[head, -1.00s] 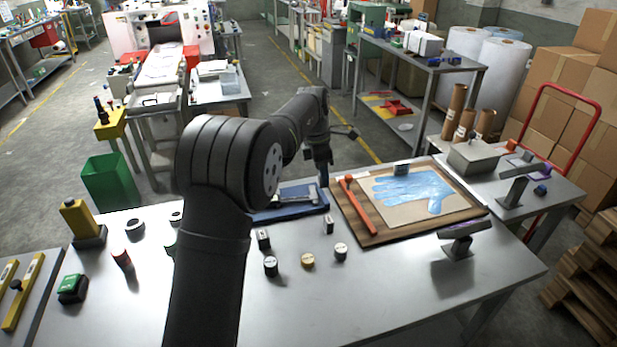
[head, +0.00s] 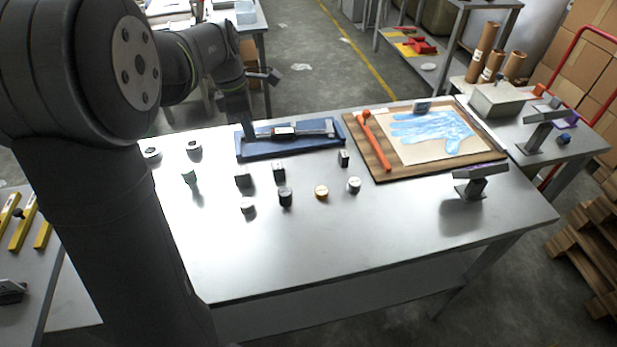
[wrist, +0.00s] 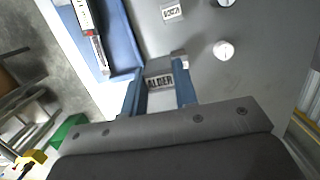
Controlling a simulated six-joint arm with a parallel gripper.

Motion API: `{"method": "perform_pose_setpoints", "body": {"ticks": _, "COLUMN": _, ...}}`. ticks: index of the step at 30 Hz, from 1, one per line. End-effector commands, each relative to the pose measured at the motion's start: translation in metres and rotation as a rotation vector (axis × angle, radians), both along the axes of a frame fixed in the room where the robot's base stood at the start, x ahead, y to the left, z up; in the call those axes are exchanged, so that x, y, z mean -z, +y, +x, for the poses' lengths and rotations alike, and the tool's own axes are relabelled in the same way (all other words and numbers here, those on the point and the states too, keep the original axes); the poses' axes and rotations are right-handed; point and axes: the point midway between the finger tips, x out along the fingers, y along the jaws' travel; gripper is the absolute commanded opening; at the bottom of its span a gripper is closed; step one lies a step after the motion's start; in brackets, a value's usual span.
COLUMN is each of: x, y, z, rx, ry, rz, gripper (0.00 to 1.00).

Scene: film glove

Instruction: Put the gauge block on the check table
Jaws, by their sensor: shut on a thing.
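My gripper (wrist: 160,90) points down and is shut on a small pale block (wrist: 159,82) with dark lettering that looks like "ALDER". The frames do not show which block is the gauge block. No surface is visibly marked as the check table.
The blue tray (head: 300,149) with a caliper lies close behind the gripper. Several round pieces, one white (wrist: 223,50), stand nearby. A wooden board (head: 375,164) with a blue glove is at right, beside a small stand (head: 475,185). The table's front is clear.

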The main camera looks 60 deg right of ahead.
Motion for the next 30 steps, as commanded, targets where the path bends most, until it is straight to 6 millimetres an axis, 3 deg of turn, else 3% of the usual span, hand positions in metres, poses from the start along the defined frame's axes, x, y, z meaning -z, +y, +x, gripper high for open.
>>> {"method": "perform_pose_setpoints", "body": {"ticks": 4, "x": 0.002, "y": 0.027, "z": 0.010, "rx": -0.014, "ry": 0.001, "rz": 0.000, "gripper": 0.05}}
{"method": "perform_pose_setpoints", "body": {"ticks": 13, "x": 0.009, "y": 0.036, "z": 0.022, "rx": -0.018, "ry": 0.002, "rz": 0.001, "gripper": 0.05}}
{"method": "perform_pose_setpoints", "body": {"ticks": 24, "x": 0.057, "y": 0.057, "z": 0.099, "rx": -0.021, "ry": 0.004, "rz": 0.002, "gripper": 0.05}}
{"method": "perform_pose_setpoints", "body": {"ticks": 30, "x": 0.071, "y": 0.063, "z": 0.122, "rx": -0.017, "ry": 0.002, "rz": 0.001, "gripper": 0.05}}
